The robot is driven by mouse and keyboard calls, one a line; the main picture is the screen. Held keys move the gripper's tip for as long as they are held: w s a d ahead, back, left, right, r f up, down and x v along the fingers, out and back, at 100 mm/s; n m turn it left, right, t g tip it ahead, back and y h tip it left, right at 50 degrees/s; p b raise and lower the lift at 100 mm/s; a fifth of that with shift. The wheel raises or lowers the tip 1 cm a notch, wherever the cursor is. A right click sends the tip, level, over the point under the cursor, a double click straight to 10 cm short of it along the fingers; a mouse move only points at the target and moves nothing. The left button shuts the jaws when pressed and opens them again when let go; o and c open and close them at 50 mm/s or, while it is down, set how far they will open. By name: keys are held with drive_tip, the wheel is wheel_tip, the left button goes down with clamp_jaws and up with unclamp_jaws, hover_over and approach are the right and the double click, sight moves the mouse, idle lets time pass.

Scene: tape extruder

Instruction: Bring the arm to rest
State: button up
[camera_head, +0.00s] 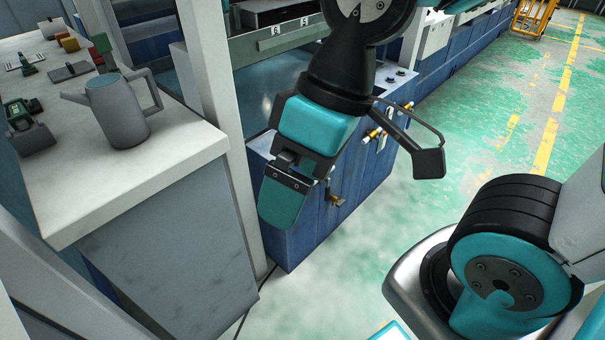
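My gripper (287,195) hangs in the upper middle of the head camera view, pointing down. It is at the end of my dark and teal arm, to the right of the white worktop and in front of a blue machine cabinet. One broad teal finger shows from the side. The other finger is hidden or lined up behind it, so the opening between them cannot be seen. No held object shows. A black bracket sticks out from the wrist to the right.
A white worktop (75,195) at left holds a grey pitcher (118,112), a dark green device (27,127) and several small blocks. The blue machine cabinet (345,200) stands close behind my gripper. Open green floor (480,130) lies to the right, with a yellow rack (533,18) far off.

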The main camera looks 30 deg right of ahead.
drive_tip(key=shift+s+d, duration=0.1)
wheel_tip(320, 180, up, 18)
drive_tip(key=p, duration=1.8)
drive_tip(key=shift+r, duration=0.15)
